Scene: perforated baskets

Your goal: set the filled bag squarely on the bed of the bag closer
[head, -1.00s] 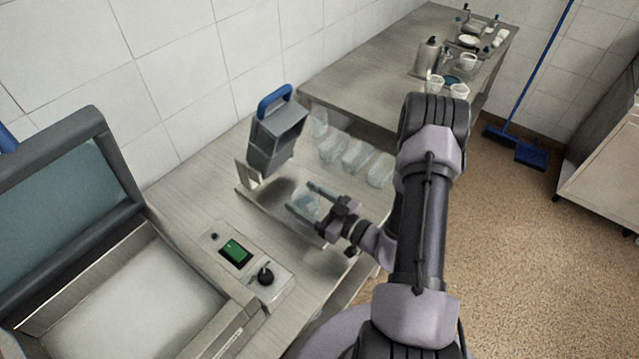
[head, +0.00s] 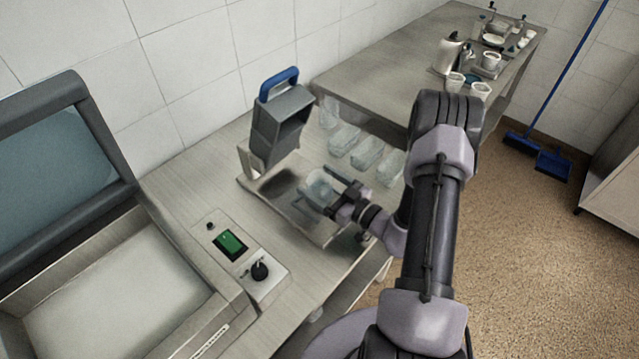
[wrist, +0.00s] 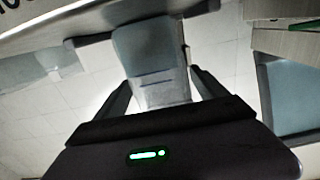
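The filled bag (head: 322,187) is a clear, pale blue bag low over the metal bed (head: 288,208) of the bag closer. Whether its base touches the bed cannot be told. My gripper (head: 326,190) has one finger on each side of the bag and appears shut on it. In the wrist view the bag (wrist: 150,62) stands out between my two fingers (wrist: 160,82), with their tips close against its sides. The bag closer (head: 280,125) is a grey head with a blue handle, behind and left of the bag.
A control panel (head: 240,254) and a large machine with a raised lid (head: 60,160) are at the left. A second table (head: 390,75) with cups is at the back.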

